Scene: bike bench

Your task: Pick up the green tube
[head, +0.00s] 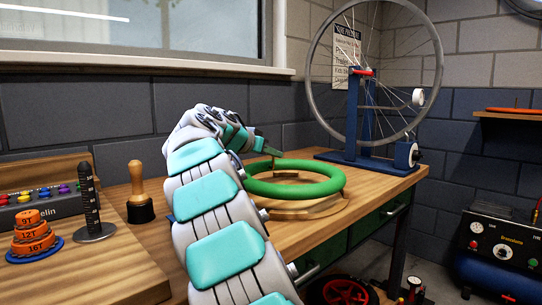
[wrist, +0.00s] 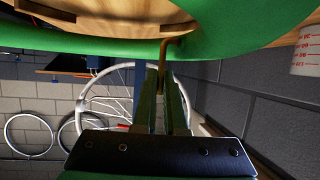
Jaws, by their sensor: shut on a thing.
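The green tube (head: 290,192) is a thick ring lying roughly level over a round wooden stand (head: 305,214) on the bench. My gripper (head: 270,153) reaches the tube's far left side. In the wrist view, the tube (wrist: 228,38) crosses the top of the picture. There the two fingers of my gripper (wrist: 162,88) are shut on a thin, bent, brass-coloured stem (wrist: 164,52) that meets the tube's edge. I cannot tell whether the tube touches the stand.
A bicycle wheel (head: 313,75) stands in a blue truing stand (head: 353,130) behind the tube. At left on the wooden bench (head: 100,262) are orange stacked rings (head: 33,238), a dark post (head: 90,195) and a wooden-handled tool (head: 137,185). A blue compressor (head: 495,270) stands right.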

